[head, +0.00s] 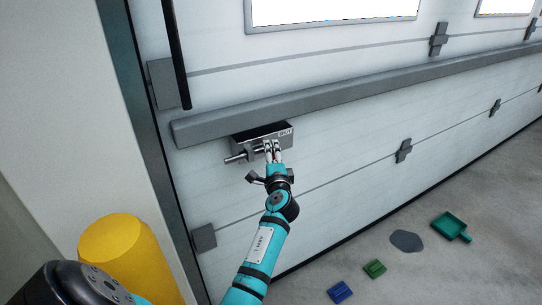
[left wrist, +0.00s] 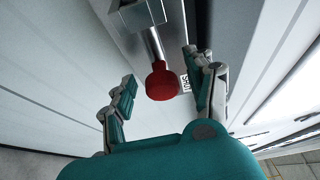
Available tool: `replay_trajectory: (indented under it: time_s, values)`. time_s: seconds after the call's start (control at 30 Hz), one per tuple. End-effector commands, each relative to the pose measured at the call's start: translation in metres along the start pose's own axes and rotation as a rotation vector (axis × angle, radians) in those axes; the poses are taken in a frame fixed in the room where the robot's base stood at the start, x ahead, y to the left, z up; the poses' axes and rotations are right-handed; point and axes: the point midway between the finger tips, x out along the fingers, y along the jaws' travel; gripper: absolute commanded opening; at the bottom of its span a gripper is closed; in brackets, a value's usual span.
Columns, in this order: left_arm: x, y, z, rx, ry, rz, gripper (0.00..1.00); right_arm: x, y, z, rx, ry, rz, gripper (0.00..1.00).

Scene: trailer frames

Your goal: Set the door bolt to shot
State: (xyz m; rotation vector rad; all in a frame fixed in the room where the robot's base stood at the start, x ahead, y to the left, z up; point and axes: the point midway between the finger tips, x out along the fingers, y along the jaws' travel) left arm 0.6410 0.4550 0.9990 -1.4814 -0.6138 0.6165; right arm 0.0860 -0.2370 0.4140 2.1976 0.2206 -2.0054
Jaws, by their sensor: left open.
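The door bolt (head: 248,141) is a grey metal housing on the white door, just under the long grey rail. Its bare rod (head: 237,158) sticks out to the left of the housing, and a small lettered label sits at its right end. In the left wrist view the bolt's red knob (left wrist: 163,84) stands on a shiny metal stem (left wrist: 153,44). My left gripper (head: 272,147) is at the front of the bolt and open. In the left wrist view its fingers (left wrist: 159,67) stand on either side of the knob, with gaps visible. My right gripper is not in view.
A grey rail (head: 350,92) runs across the door above the bolt. A yellow post (head: 120,250) stands at the lower left by the wall. A blue block (head: 339,292), a green block (head: 374,268), a dustpan (head: 451,227) and a dark patch (head: 406,241) are on the floor.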

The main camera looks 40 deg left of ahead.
Motion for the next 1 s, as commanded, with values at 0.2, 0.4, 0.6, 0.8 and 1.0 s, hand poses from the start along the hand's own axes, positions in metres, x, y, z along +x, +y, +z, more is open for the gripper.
replay_trajectory:
  time_s: [0.2,0.4,0.6,0.8,1.0]
  values:
    - [-0.022,0.001,0.000,-0.002,0.002,0.001,0.55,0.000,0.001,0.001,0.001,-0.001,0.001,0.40]
    - [-0.056,0.002,0.001,-0.001,0.000,0.002,0.55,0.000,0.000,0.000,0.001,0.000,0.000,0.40]
    - [-0.074,0.001,0.001,0.000,-0.001,0.001,0.55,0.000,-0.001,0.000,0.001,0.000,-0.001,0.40]
    - [-0.075,0.000,0.001,0.000,-0.002,0.001,0.55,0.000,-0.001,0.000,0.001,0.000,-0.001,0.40]
    - [-0.075,0.000,0.001,0.000,-0.001,0.000,0.55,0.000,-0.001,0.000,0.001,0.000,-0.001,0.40]
